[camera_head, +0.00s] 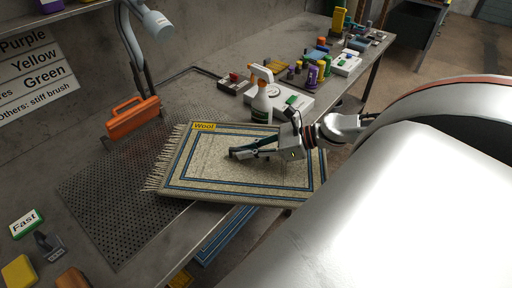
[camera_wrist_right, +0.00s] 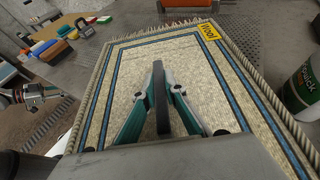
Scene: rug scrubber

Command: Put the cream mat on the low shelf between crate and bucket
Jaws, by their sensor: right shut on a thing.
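The cream mat (camera_head: 260,168) has a blue double border, a fringe at its left end and a yellow "Wool" tag. It lies across the bench's front edge, partly past it; I cannot tell whether it touches the top. My right gripper (camera_head: 232,153) is over its middle, fingers together and shut on the mat. The right wrist view shows the fingers (camera_wrist_right: 160,85) converging over the weave of the mat (camera_wrist_right: 205,65); the pinched part is hidden. An arm part (camera_wrist_right: 30,93), seemingly my left, shows at that view's left edge, its fingers unclear. Crate and bucket are not identifiable.
A perforated plate (camera_head: 110,205) lies on the bench beside the mat. A spray bottle (camera_head: 261,104) stands close behind the mat, and an orange-handled tool (camera_head: 132,116) at the back. Blue-edged material (camera_head: 228,236) shows below the bench edge. A "Fast" block (camera_head: 27,222) is at left.

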